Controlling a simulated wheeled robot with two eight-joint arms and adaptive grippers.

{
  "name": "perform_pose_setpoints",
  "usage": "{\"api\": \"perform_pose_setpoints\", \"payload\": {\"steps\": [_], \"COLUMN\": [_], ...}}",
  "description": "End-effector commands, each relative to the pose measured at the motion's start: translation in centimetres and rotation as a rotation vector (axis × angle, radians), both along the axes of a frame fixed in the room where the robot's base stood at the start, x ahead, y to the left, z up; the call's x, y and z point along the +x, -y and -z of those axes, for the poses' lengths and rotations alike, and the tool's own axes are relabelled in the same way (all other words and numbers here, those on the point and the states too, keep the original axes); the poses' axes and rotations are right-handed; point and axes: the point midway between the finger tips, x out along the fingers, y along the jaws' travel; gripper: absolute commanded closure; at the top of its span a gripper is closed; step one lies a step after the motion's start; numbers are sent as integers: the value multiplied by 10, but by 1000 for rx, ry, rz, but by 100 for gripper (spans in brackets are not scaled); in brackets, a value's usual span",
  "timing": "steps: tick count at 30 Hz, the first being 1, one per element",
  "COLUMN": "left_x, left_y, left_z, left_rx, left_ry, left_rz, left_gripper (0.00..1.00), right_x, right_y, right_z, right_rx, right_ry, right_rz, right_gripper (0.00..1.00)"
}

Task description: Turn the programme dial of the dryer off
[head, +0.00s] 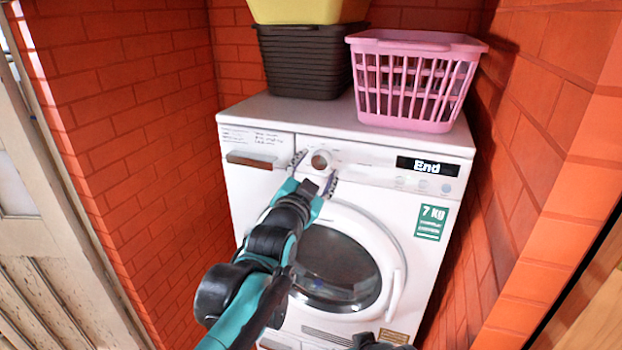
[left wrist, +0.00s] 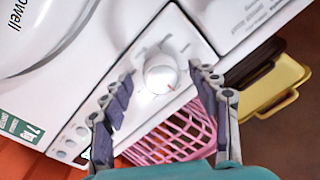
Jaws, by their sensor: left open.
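The dryer (head: 405,255) is white, with a round door and a control panel along its top front. The programme dial (head: 320,160) is a small round knob left of the display; in the left wrist view it is a white knob (left wrist: 160,73) with a small orange-red mark at its lower right edge. My left gripper (head: 316,170) is open at the panel. In the left wrist view its fingers (left wrist: 162,88) stand on either side of the dial, with visible gaps. The display (head: 427,166) reads "End".
A pink basket (head: 405,85) stands on the dryer top at the right, near the panel. A dark basket (head: 300,65) with a yellow one (head: 310,10) on it stands behind. Brick walls (head: 130,120) close in both sides. A drawer handle (head: 250,160) is left of the dial.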

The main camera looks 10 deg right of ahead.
Motion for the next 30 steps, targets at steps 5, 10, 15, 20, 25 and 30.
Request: {"api": "perform_pose_setpoints", "payload": {"steps": [5, 10, 15, 20, 25, 30], "left_x": [-25, -57, -82, -95, -99, -99], "left_y": [-15, -35, -50, -58, -60, -60], "left_z": [1, 4, 5, 6, 6, 6], "left_rx": [0, 0, 0, 0, 0, 0], "left_ry": [0, -1, -2, -2, -2, -2], "left_rz": [0, 0, 0, 0, 0, 0], "left_gripper": [40, 40, 40, 40, 40, 40], "right_x": [0, 0, 0, 0, 0, 0], "right_y": [0, 0, 0, 0, 0, 0], "right_z": [0, 0, 0, 0, 0, 0], "right_rx": [0, 0, 0, 0, 0, 0], "right_ry": [0, 0, 0, 0, 0, 0], "right_rz": [0, 0, 0, 0, 0, 0], "right_gripper": [60, 60, 60, 60, 60, 60]}}
